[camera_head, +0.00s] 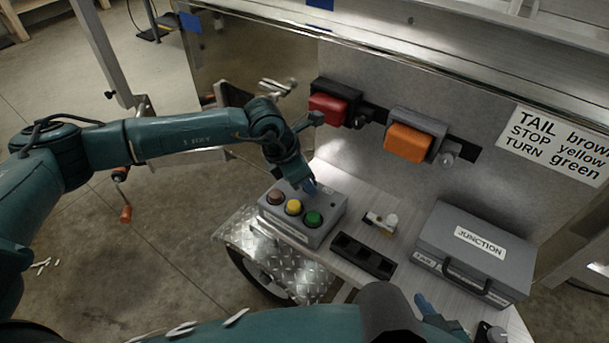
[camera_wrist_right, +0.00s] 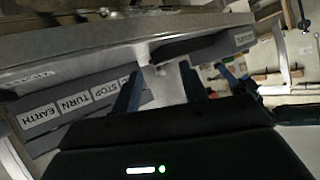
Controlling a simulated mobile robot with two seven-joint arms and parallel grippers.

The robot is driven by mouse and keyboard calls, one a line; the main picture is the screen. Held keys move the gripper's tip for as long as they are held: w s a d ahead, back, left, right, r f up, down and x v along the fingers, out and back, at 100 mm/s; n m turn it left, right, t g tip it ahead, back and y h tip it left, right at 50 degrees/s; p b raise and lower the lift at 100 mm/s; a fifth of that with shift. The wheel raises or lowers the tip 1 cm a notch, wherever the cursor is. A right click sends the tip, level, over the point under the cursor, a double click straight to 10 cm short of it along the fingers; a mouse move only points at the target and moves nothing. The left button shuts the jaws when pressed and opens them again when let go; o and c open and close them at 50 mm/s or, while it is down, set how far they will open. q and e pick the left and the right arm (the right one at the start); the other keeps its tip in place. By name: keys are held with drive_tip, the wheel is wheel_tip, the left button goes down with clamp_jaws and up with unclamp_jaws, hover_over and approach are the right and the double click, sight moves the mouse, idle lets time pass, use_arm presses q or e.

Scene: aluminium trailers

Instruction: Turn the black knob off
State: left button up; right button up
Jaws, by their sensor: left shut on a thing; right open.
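The grey control box (camera_head: 318,236) has brown, yellow and green buttons on its sloped top. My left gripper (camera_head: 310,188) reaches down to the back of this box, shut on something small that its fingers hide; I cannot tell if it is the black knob. My right gripper (camera_head: 428,306) is near the front of the bench, mostly hidden by my arm. In the right wrist view its two fingers (camera_wrist_right: 158,90) are apart and nothing shows between them.
A black tray (camera_head: 362,256) lies beside the control box. Red (camera_head: 328,108) and orange (camera_head: 405,143) lamps are mounted behind.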

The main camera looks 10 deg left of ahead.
use_arm(q)
drive_tip(key=n, duration=0.1)
drive_tip(key=n+b, duration=0.1)
drive_tip(key=shift+s+d+f+n+t+y, duration=0.1)
drive_tip(key=shift+f+n+t+y, duration=0.05)
drive_tip(key=shift+n+t+y, duration=0.25)
use_arm(e)
drive_tip(key=shift+a+f, duration=0.1)
drive_tip(key=shift+f, duration=0.3)
use_arm(q)
drive_tip(key=shift+n+b, duration=0.35)
drive_tip(key=shift+n, duration=0.35)
drive_tip(key=shift+s+d+n+t+y+b, duration=0.1)
drive_tip(key=shift+n+t+y+b, duration=0.2)
drive_tip(key=shift+n+y+b, duration=0.45)
use_arm(e)
drive_tip(key=shift+s+d+r+t, duration=0.15)
drive_tip(key=shift+d+r+t, duration=0.1)
drive_tip(key=shift+t, duration=0.25)
use_arm(q)
drive_tip(key=shift+n, duration=0.45)
use_arm(e)
drive_tip(key=shift+s+d, duration=0.1)
drive_tip(key=shift+d, duration=0.05)
use_arm(q)
drive_tip(key=o, duration=1)
use_arm(e)
drive_tip(key=shift+f, duration=0.1)
use_arm(q)
drive_tip(key=shift+r, duration=0.2)
